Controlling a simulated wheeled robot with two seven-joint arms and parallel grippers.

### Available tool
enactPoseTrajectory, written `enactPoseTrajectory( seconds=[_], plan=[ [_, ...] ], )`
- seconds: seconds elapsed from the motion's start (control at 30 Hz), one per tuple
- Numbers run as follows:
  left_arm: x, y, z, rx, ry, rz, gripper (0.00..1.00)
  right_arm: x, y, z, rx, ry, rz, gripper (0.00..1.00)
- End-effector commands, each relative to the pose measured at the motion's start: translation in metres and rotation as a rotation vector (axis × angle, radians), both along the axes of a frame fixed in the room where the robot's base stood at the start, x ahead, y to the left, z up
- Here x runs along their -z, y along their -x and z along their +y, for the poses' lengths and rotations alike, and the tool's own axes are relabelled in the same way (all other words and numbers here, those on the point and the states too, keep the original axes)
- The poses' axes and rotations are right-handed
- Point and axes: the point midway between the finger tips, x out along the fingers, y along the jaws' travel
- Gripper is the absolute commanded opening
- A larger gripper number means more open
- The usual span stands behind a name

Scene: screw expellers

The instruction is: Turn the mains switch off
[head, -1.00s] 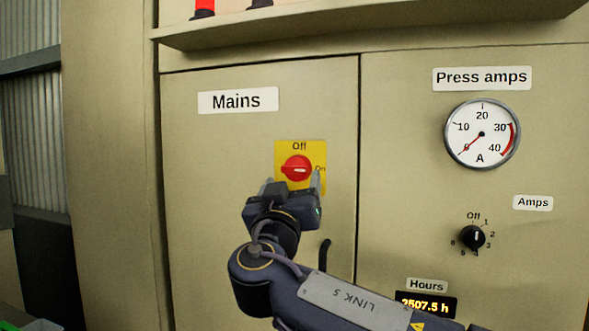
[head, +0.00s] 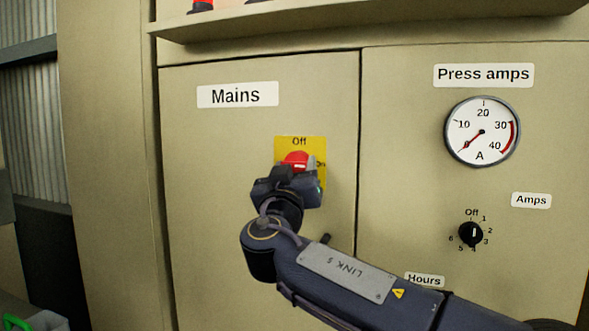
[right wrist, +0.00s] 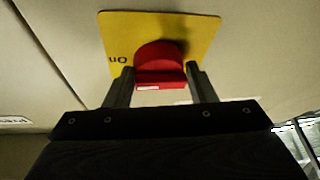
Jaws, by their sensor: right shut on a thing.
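The mains switch is a red rotary knob (head: 296,160) on a yellow plate (head: 316,145) under the "Mains" label. "Off" is printed at the top of the plate and "On" at its right. In the right wrist view the red knob (right wrist: 158,62) sits between the two fingers, its small white mark on the side where "On" is printed. My right gripper (head: 298,170) is shut on the knob from the front and hides its lower part in the head view. My left gripper is not in view.
A press amps gauge (head: 482,131) and a black amps selector (head: 471,234) are on the right panel. A shelf (head: 350,22) juts out above the cabinet. A black door handle stands partly behind my right arm.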

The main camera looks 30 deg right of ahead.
Motion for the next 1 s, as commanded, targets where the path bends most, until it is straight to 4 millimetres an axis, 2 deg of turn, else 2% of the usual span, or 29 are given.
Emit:
enactPoseTrajectory(
  seconds=[0.03,0.1,0.47,0.77,1.0],
  plan=[
    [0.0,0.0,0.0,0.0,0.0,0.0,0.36,-0.001,0.001,-0.001,0.001,-0.002,-0.002,0.18],
    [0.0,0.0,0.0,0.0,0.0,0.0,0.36,-0.001,0.001,-0.001,0.001,-0.002,-0.002,0.09],
    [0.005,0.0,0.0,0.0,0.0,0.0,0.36,-0.001,0.002,-0.001,0.001,0.039,0.042,0.09],
    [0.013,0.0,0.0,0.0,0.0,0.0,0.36,-0.003,0.003,-0.002,-0.001,0.178,0.205,0.09],
    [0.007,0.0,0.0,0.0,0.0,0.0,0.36,-0.007,0.003,-0.002,-0.002,0.326,0.378,0.09]
  ],
)
